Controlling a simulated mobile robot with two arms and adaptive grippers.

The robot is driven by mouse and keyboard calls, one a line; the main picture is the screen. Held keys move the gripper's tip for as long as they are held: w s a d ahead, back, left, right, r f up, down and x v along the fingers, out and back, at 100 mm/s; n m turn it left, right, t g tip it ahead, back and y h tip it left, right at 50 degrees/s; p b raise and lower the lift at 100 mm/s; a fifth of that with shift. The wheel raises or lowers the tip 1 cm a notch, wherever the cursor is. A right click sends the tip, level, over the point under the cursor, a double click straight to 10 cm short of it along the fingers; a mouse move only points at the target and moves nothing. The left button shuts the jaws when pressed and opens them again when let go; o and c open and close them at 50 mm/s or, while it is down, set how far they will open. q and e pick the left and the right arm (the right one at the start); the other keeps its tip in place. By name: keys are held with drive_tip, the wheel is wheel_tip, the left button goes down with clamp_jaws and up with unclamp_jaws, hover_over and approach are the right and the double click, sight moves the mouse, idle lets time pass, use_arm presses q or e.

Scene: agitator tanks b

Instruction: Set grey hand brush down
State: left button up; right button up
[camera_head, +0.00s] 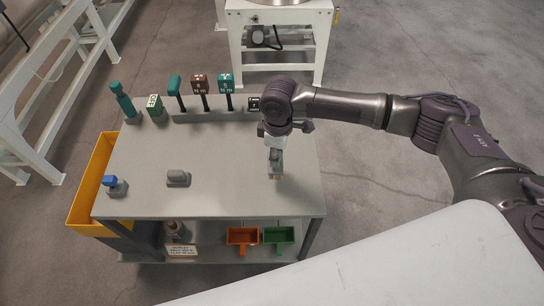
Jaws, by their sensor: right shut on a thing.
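My right gripper (276,146) reaches in from the right over the right part of the grey table top. It is shut on the grey hand brush (276,160), which hangs below the fingers with its pale bristles pointing down. The brush is at or just above the table top (225,170); I cannot tell whether it touches. My left gripper is not in view.
A grey block-like thing (178,178) and a blue-topped item (115,186) stand on the table. A rack along the back edge holds several upright tools (201,90). A yellow bin (88,185) hangs at the left. Orange (243,237) and green (278,235) scoops lie on the lower shelf.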

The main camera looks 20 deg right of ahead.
drive_tip(key=shift+w+a+f, duration=0.1)
drive_tip(key=shift+w+f, duration=0.15)
drive_tip(key=shift+w, duration=0.2)
drive_tip(key=shift+w+a+f, duration=0.1)
drive_tip(key=shift+w+f, duration=0.15)
drive_tip(key=shift+w, duration=0.2)
wheel_tip(320, 180, down, 4)
drive_tip(key=shift+r+p, duration=0.1)
drive_tip(key=shift+p, duration=0.55)
drive_tip(key=shift+f, duration=0.2)
drive_tip(key=o, duration=1)
wheel_tip(320, 180, up, 12)
drive_tip(key=b, duration=0.2)
drive_tip(key=shift+d+b, duration=0.1)
drive_tip(key=shift+b, duration=0.2)
